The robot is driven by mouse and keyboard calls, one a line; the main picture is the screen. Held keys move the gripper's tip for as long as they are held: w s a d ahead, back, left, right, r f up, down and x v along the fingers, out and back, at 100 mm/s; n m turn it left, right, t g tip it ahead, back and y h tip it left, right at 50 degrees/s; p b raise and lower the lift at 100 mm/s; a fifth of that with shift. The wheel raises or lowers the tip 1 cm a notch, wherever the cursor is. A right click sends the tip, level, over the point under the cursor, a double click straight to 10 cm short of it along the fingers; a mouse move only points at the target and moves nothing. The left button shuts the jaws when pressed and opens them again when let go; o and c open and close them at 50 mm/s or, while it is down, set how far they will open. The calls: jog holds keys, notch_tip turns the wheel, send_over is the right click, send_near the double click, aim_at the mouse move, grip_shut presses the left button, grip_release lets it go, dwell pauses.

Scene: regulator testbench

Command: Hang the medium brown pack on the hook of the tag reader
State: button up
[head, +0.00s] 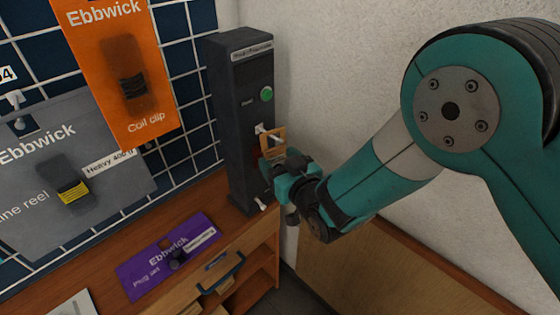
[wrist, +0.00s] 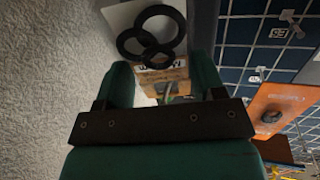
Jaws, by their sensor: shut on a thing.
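The tag reader (head: 245,125) is a tall dark grey box with a green button at the right end of the bench in the head view. A small white hook (head: 262,129) shows on its front. My gripper (head: 280,168) is shut on a brown pack (head: 272,141), raised close in front of the reader near the hook. In the wrist view, the brown pack (wrist: 164,74) with a dark-lettered label shows between my gripper's fingers (wrist: 163,92). Black rings (wrist: 152,35) appear just above it. The contact between pack and hook is too small to tell.
Orange (head: 122,75) and grey (head: 70,175) packs stand large at the left before a blue tiled wall grid. A purple pack (head: 165,257) lies on the wooden bench (head: 205,195). A pale wall stands at the right.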

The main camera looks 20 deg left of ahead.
jog(key=o, duration=1)
jog(key=shift+o, duration=0.2)
jog(key=b+v, duration=0.5)
jog(key=v, duration=1.2)
jog(key=w+d+r+m+g+h, duration=0.35)
jog(key=d+h, duration=0.25)
jog(key=d, duration=0.3)
jog(key=s+d+r+g+h, duration=0.3)
jog(key=s+d+r+g, duration=0.4)
jog(key=s+d, duration=0.4)
jog(key=shift+s+r+h, duration=0.2)
jog(key=shift+s+h, duration=0.1)
jog(key=shift+s, duration=0.9)
jog(key=shift+d, duration=0.15)
